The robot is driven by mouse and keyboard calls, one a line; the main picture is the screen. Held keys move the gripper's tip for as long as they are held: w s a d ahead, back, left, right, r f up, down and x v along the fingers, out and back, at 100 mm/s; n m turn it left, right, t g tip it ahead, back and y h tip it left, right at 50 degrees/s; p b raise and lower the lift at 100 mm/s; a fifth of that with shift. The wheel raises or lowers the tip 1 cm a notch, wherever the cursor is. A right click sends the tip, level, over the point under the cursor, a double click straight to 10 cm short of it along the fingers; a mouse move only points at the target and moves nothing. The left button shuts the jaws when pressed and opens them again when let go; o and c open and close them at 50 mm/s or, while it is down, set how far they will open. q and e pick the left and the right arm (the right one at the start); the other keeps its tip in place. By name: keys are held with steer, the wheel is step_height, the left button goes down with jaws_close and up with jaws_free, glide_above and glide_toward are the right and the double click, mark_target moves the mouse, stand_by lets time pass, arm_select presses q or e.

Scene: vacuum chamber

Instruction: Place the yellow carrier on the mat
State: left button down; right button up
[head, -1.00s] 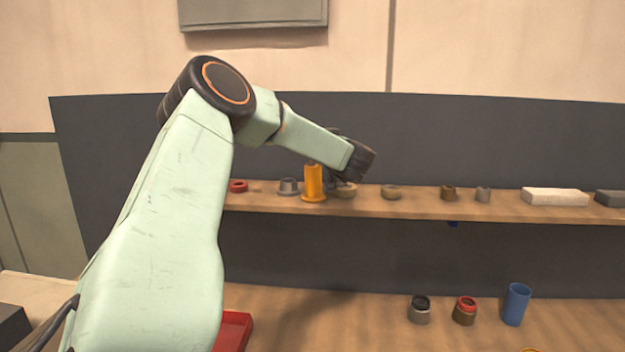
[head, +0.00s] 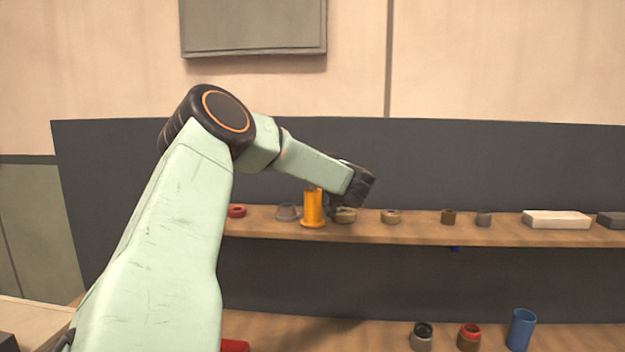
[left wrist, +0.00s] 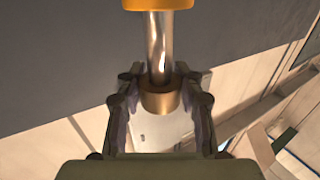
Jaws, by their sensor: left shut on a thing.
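The yellow carrier (head: 313,207), an upright spool shape with a flange at its foot, shows in the head view in front of the shelf. Whether its foot touches the shelf I cannot tell. My left gripper (head: 345,190) is just right of it, its fingers mostly hidden by my arm. In the left wrist view the left gripper (left wrist: 160,98) is shut around a brass-coloured collar on a shiny rod, with the carrier's yellow flange (left wrist: 158,4) at the top edge. No mat is recognisable. My right gripper is not in view.
The wooden shelf (head: 400,233) holds a red ring (head: 236,211), a grey flanged part (head: 287,212), several small collars and a white block (head: 556,219). Below stand two jars (head: 421,337) (head: 468,338) and a blue cup (head: 521,329). A red object (head: 235,345) is partly cut off.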

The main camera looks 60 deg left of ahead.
arm_select(q)
step_height(320, 180, up, 10)
steer(key=shift+d+f+b, duration=0.1)
steer(key=shift+f+b, duration=0.1)
steer(key=shift+b, duration=0.1)
